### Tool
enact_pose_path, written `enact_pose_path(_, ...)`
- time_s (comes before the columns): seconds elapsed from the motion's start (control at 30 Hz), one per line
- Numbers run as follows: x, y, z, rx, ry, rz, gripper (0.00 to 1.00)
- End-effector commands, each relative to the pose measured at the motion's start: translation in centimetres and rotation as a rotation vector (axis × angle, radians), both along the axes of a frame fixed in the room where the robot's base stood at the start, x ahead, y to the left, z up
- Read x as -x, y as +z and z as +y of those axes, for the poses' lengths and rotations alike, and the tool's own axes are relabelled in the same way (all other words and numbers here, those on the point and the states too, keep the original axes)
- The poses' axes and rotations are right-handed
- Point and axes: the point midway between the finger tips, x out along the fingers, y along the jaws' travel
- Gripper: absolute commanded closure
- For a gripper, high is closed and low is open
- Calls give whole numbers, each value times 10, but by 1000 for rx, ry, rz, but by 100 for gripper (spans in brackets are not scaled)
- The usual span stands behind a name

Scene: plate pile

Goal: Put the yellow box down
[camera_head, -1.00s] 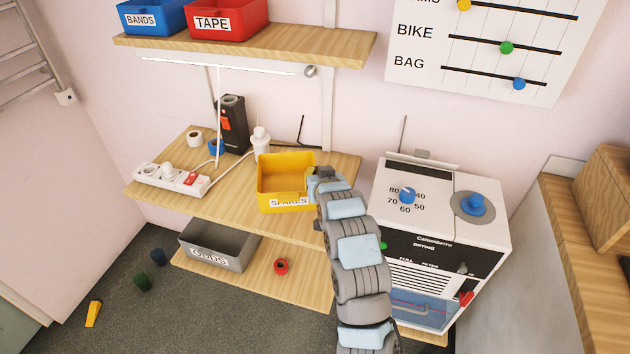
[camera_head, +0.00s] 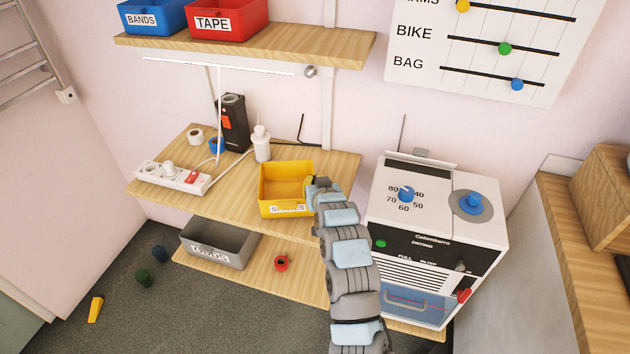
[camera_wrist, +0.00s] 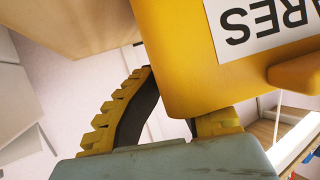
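The yellow box (camera_head: 285,211) is an open bin with a white label, upright at the right part of the middle wooden shelf (camera_head: 235,210). I cannot tell whether its base touches the shelf. My gripper (camera_head: 312,187) is at its right side wall. In the wrist view the yellow box (camera_wrist: 185,70) fills the upper right, its label upside down. My gripper (camera_wrist: 170,105) has one yellow toothed finger outside the wall, its tip against the box edge. The other finger passes behind the box face, inside the bin, its tip hidden.
A white bottle (camera_head: 261,148) stands behind the box. A power strip (camera_head: 172,179), tape rolls and a black device (camera_head: 234,125) are to the left. A white machine (camera_head: 430,240) stands at the right. A grey bin (camera_head: 218,258) sits below. Bare shelf lies left of the box.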

Motion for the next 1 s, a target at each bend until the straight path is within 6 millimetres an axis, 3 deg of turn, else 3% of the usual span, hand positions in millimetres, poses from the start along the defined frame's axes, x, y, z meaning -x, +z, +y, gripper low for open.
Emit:
enact_pose_path(0.03,0,-1,0,0,0,0,98)
enact_pose_path(0.13,0,-1,0,0,0,0,69)
enact_pose_path(0.17,0,-1,0,0,0,0,67)
enact_pose_path(0.57,2,2,-1,1,-1,0,67)
enact_pose_path(1.0,36,15,-7,1,-1,-1,67)
